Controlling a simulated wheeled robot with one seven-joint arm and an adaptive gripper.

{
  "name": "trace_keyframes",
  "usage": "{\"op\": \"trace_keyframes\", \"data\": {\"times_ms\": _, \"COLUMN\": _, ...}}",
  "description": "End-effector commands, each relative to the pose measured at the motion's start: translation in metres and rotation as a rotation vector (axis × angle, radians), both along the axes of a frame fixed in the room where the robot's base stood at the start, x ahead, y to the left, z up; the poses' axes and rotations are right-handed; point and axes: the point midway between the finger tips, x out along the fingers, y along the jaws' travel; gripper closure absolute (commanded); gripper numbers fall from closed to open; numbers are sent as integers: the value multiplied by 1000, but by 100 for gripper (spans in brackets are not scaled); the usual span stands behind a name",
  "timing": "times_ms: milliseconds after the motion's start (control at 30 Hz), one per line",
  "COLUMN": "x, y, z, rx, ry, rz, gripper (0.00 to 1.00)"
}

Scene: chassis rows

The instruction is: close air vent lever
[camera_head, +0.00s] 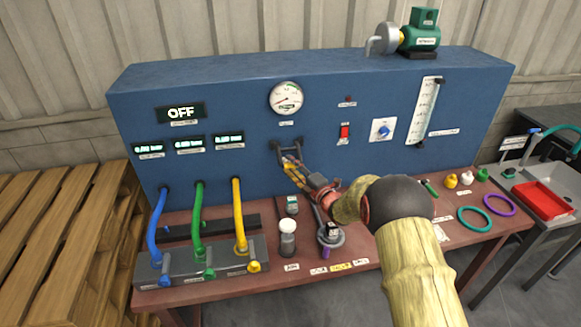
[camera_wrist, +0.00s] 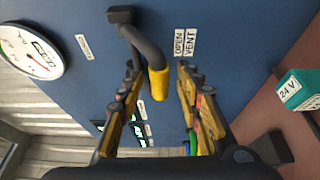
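The air vent lever (camera_wrist: 143,45) is a dark grey bent bar with a yellow tip, mounted on the blue panel (camera_wrist: 225,50). A label reading OPEN and VENT (camera_wrist: 185,43) sits beside it in the wrist view. My gripper (camera_wrist: 160,76) is open, with one yellow-and-dark finger on each side of the yellow tip. Gaps show between the tip and both fingers. In the head view my gripper (camera_head: 292,170) reaches the panel below the round gauge (camera_head: 286,98), and the fingers largely hide the lever there.
Blue, green and yellow hoses (camera_head: 238,215) rise from a grey manifold at left. A white-capped bottle (camera_head: 288,238) and a ring-based item (camera_head: 330,237) stand on the reddish bench below my arm. A red switch (camera_head: 344,132) and blue knob (camera_head: 382,130) lie right of the gripper.

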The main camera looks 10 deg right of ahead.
Motion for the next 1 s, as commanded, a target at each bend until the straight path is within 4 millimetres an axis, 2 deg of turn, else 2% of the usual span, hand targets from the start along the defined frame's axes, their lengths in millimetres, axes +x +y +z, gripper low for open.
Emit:
{"op": "trace_keyframes", "data": {"times_ms": 133, "x": 8, "y": 4, "z": -1, "rx": 0, "ry": 2, "rz": 0, "gripper": 65}}
{"op": "trace_keyframes", "data": {"times_ms": 400, "x": 9, "y": 4, "z": 0, "rx": 0, "ry": 2, "rz": 0, "gripper": 65}}
{"op": "trace_keyframes", "data": {"times_ms": 1000, "x": 9, "y": 4, "z": 0, "rx": 1, "ry": 3, "rz": 0, "gripper": 99}}
